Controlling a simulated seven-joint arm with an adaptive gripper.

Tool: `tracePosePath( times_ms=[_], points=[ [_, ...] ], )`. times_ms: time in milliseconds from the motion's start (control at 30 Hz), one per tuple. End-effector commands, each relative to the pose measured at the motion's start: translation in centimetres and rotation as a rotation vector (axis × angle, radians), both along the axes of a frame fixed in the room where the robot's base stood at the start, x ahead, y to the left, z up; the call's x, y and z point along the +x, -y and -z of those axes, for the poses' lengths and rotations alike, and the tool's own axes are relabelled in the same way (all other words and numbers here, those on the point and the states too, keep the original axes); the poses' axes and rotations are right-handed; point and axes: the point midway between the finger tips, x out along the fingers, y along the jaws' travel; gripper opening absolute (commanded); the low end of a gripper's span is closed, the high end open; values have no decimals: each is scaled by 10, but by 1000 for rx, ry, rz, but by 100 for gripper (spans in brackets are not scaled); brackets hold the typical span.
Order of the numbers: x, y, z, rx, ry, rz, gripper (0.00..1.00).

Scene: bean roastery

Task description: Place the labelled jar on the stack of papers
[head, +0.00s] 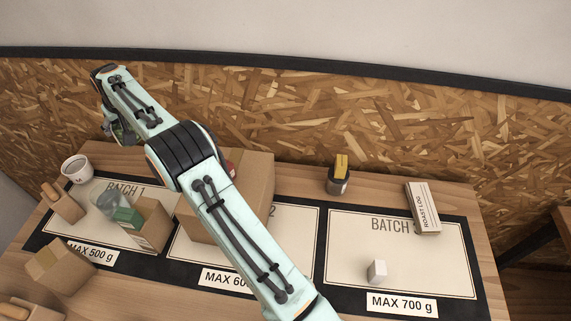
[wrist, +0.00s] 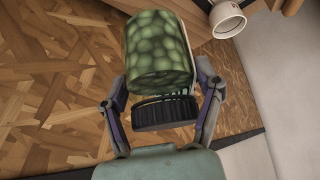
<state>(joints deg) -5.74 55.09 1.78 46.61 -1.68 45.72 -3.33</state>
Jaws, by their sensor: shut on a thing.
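My gripper (wrist: 162,98) is shut on a jar (wrist: 160,55) with mottled green contents and a ribbed black lid (wrist: 165,113). In the wrist view the lid end is nearer my wrist; the label cannot be made out. In the head view my gripper (head: 118,132) is at the upper left, raised near the back left of the table, and the jar is mostly hidden there. A white block marked ROAST LOG (head: 424,208) lies at the right; I cannot tell whether it is the stack of papers.
A white cup (head: 76,168) stands at the table's left. A large cardboard box (head: 255,180) stands mid-table.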

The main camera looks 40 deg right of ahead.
Motion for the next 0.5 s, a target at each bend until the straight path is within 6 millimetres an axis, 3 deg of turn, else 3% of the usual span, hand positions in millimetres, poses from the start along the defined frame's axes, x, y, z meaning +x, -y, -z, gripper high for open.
tracePosePath(
  times_ms=[167, 500],
  points=[
    [1, 0, -36, 1, 7, 0, 25],
    [-15, 77, -32, -1, 2, 261, 25]
  ],
)
